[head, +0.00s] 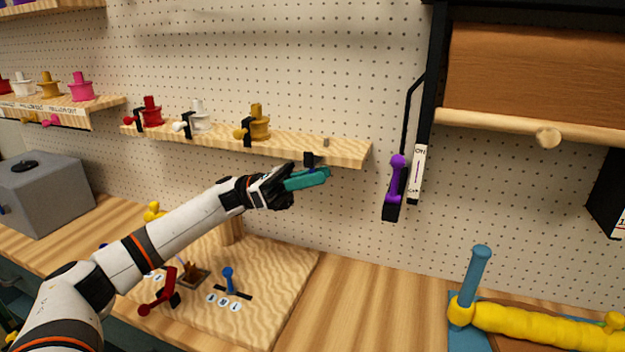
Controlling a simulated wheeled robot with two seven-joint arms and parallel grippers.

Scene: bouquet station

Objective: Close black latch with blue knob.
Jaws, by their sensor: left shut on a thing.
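A small black latch (310,158) sits on the front edge of the middle wooden shelf, near its right end. Its blue knob (326,171) shows only as a sliver at the fingertips. My left gripper (318,178), with teal fingers, reaches up to the latch from the lower left. It is shut on the knob, just below the shelf edge. The fingers hide most of the knob and the lower part of the latch. My right gripper is not in view.
The shelf (345,150) also carries red, white and gold spools (259,122) with similar black latches. A purple-handled lever (396,180) hangs on the pegboard to the right. Below stands a wooden board (275,270) with red and blue levers.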

